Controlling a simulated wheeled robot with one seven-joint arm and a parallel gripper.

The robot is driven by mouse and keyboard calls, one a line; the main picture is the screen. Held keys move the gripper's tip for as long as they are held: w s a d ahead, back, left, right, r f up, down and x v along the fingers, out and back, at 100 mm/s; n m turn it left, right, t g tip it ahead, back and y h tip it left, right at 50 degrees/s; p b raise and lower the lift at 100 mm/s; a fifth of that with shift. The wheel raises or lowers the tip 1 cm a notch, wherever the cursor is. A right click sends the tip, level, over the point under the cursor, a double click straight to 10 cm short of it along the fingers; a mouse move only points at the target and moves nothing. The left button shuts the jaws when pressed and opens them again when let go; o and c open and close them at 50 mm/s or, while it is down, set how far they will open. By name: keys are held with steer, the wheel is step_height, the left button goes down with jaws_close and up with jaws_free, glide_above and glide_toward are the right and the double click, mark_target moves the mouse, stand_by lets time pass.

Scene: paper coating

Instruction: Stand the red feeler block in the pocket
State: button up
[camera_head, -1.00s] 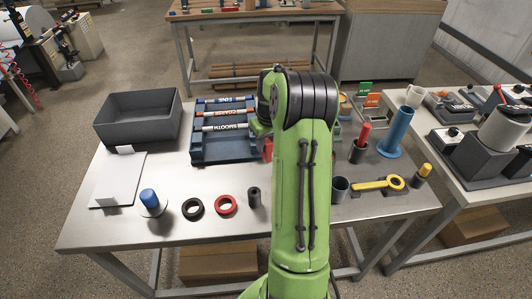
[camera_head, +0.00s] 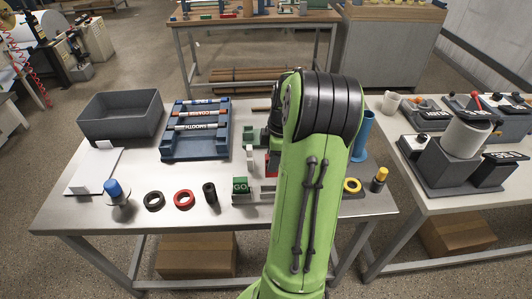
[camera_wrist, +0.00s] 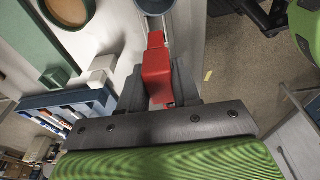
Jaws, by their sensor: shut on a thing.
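The red feeler block (camera_wrist: 157,75) is gripped between the dark fingers of my gripper (camera_wrist: 158,84) in the wrist view. In the head view only a small red part of it (camera_head: 272,163) shows left of my green arm, with my gripper (camera_head: 270,143) mostly hidden. A green block marked GO (camera_head: 240,185) stands on a grey piece at the table's front middle. Grey fixture parts (camera_head: 267,191) beside it run behind my arm. I cannot make out the pocket clearly.
The blue rack (camera_head: 195,152) with marked rollers and the grey bin (camera_head: 120,117) are at the back left. A blue-topped piece (camera_head: 115,190), black ring (camera_head: 154,201), red ring (camera_head: 184,199) and black cylinder (camera_head: 210,193) line the front. A blue tube (camera_head: 364,135) stands right.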

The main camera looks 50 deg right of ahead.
mark_target(270, 174)
steer(key=shift+w+a+f, duration=0.1)
steer(key=shift+w+a, duration=0.15)
steer(key=shift+w, duration=0.35)
steer(key=shift+s+d, duration=0.1)
steer(key=shift+s, duration=0.1)
steer(key=shift+s+f, duration=0.1)
steer(key=shift+f, duration=0.05)
steer(key=shift+f+b, duration=2.25)
steer(key=shift+f, duration=0.5)
steer(key=shift+f, duration=0.4)
steer(key=shift+f+b, duration=1.4)
steer(key=shift+f, duration=0.05)
steer(key=o, duration=1.1)
